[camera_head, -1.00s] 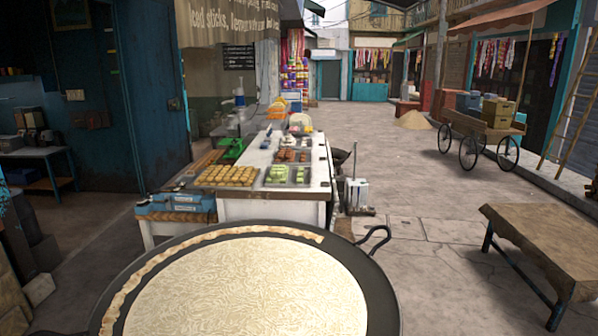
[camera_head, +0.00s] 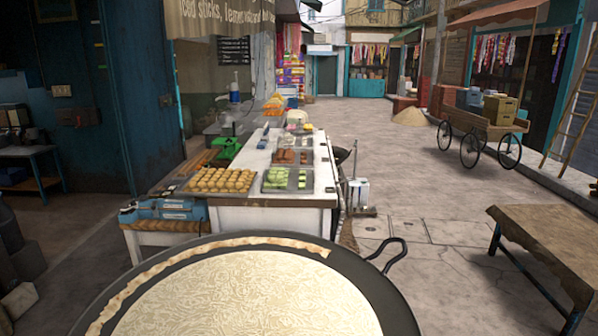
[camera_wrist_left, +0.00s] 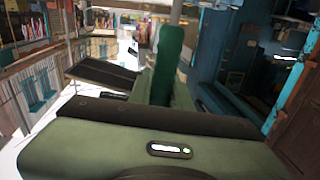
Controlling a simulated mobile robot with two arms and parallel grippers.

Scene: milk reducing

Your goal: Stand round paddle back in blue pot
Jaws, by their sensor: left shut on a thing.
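My left gripper (camera_wrist_left: 165,100) shows only in the left wrist view, as a grey-green body with a dark bar across it. It is shut on a narrow upright thing, green low down with a pale grey stretch above, which I take for the round paddle's handle. The paddle's round head does not show. I cannot make out the blue pot for sure in either view. Neither gripper shows in the head view, and my right gripper is not in view.
A large round griddle (camera_head: 395,300) with a pale sheet on it fills the near bottom. Behind it stands a white counter (camera_head: 265,220) with food trays and a blue box (camera_head: 165,208) at its left. A bench (camera_head: 550,235) stands right. The paved lane (camera_head: 400,160) is open.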

